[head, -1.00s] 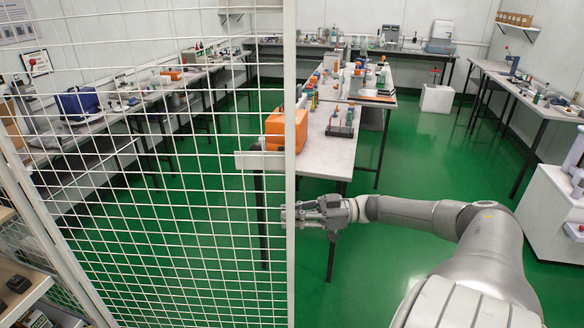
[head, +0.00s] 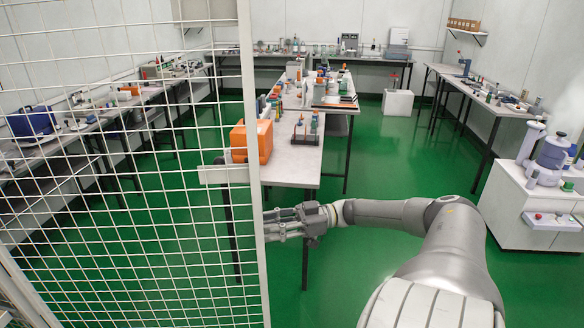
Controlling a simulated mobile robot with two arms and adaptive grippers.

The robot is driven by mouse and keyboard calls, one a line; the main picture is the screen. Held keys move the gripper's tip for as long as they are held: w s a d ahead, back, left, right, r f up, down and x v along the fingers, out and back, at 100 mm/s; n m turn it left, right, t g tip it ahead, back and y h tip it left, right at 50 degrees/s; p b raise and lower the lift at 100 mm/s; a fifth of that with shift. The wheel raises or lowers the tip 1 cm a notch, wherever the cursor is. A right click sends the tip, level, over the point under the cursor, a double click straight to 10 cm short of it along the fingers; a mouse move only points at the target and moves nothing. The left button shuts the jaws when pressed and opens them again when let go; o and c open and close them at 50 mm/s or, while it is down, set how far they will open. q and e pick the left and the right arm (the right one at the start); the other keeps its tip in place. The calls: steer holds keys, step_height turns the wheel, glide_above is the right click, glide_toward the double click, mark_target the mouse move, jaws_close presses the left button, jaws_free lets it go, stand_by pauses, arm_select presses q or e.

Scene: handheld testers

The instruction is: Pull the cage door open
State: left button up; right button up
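The cage door (head: 130,190) is a white wire-mesh panel filling the left side of the head view. Its pale upright edge post (head: 251,120) stands slightly tilted at the middle left. My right gripper (head: 275,224) comes in from the right, with its fingers pointing left at the lower part of this post. The fingers look spread apart, one above the other. Their tips meet the post in the picture, and I cannot tell whether they touch or grip it. A pale horizontal plate (head: 215,175) crosses the mesh by the post; whether it belongs to the door is unclear. My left gripper is out of view.
Beyond the post stands a long table (head: 290,170) with an orange box (head: 262,141) and bottles. A white cabinet (head: 530,205) with equipment stands at the right. Benches line the walls.

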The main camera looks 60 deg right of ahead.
steer(key=v, duration=0.9)
steer(key=shift+s+d, duration=0.1)
steer(key=shift+s, duration=0.05)
steer(key=s+a+f+m+h, duration=0.1)
steer(key=s+f+m+h, duration=0.2)
steer(key=f, duration=0.9)
steer(key=s+a+f+m+h, duration=0.15)
steer(key=f+h, duration=0.45)
steer(key=f, duration=0.6)
steer(key=s+a+f+m+h, duration=0.1)
steer(key=s+f+m+h, duration=0.2)
steer(key=f, duration=0.9)
steer(key=s+a+f+g+h, duration=0.1)
steer(key=s+a+f+g, duration=0.2)
steer(key=s+a+f, duration=0.4)
steer(key=s+a+f+g+h, duration=0.1)
steer(key=s+a+f+g, duration=0.25)
steer(key=a+f, duration=0.5)
steer(key=s+a+f+g, duration=0.2)
steer(key=s+a+f, duration=0.1)
steer(key=s+a, duration=0.3)
steer(key=s+a+f+g+p, duration=0.1)
steer(key=s+a+f+g, duration=0.1)
steer(key=s+a, duration=0.4)
steer(key=a+f, duration=0.1)
steer(key=a, duration=0.2)
steer(key=shift+a+y, duration=0.15)
steer(key=shift+y, duration=0.15)
